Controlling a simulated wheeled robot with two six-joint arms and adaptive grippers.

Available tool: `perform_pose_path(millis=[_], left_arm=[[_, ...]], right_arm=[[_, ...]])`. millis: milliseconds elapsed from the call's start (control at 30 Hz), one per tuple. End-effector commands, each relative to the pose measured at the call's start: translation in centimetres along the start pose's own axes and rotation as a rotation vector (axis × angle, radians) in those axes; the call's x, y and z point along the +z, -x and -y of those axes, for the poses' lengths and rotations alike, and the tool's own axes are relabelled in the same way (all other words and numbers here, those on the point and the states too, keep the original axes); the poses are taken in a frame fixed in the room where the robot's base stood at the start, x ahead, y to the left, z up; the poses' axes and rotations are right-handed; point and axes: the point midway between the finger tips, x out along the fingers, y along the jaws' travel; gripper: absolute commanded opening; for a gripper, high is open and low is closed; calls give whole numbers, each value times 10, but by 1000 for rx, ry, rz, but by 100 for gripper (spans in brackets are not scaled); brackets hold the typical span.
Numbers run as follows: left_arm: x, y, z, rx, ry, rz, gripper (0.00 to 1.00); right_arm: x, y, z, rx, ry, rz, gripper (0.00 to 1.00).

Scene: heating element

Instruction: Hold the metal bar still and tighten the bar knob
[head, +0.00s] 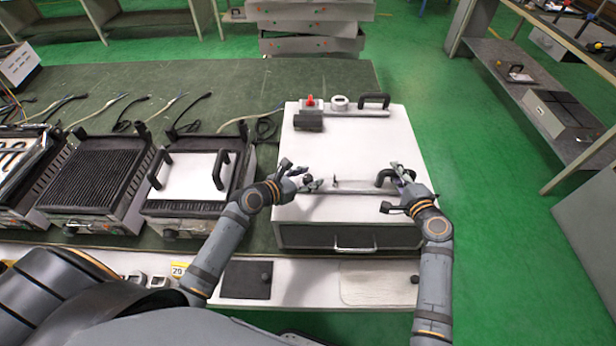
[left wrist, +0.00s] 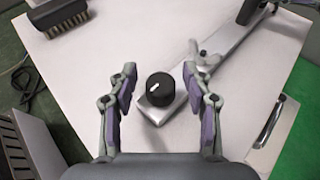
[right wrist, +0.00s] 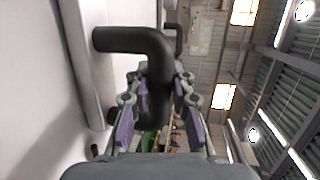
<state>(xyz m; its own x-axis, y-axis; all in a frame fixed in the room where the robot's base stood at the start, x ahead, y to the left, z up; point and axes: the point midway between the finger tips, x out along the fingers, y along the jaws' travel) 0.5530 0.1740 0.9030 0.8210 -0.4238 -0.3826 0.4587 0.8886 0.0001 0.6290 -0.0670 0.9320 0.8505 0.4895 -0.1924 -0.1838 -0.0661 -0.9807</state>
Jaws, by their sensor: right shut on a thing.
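The metal bar (head: 345,187) lies across the front of the white box top. It has a black handle at its right end, and the black bar knob (left wrist: 160,88) with a white mark sits on its left end. My left gripper (head: 307,178) is open above the knob; in the left wrist view its fingers stand on either side of the knob, apart from it. My right gripper (head: 391,187) is shut on the black handle (right wrist: 140,42), which passes between its fingers in the right wrist view. The fingers partly hide the handle.
The white box (head: 355,145) has a front drawer handle. At its back are a second bar with a red knob (head: 310,101), a round dial (head: 340,103), a black handle (head: 374,100) and a dark brush (head: 308,121). Grills (head: 98,175) stand to the left. The middle of the box top is clear.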

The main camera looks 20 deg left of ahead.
Motion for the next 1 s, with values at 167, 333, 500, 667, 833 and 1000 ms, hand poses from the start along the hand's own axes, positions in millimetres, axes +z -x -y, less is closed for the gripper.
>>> perform_pose_path(millis=[167, 333, 500, 667, 833, 1000], left_arm=[[0, 0, 0, 0, 0, 0, 22], [0, 0, 0, 1, 0, 0, 0], [0, 0, 0, -4, -2, 0, 0], [0, 0, -1, -38, -18, -3, 0], [-1, 0, -2, -124, -54, -6, 0], [-1, -1, -2, -256, -109, -7, 0]], right_arm=[[0, 0, 0, 0, 0, 0, 0], [0, 0, 0, 0, 0, 0, 0], [0, 0, 0, 0, 0, 0, 0], [0, 0, 0, 0, 0, 0, 0], [0, 0, 0, 0, 0, 0, 0], [0, 0, 0, 0, 0, 1, 0]])
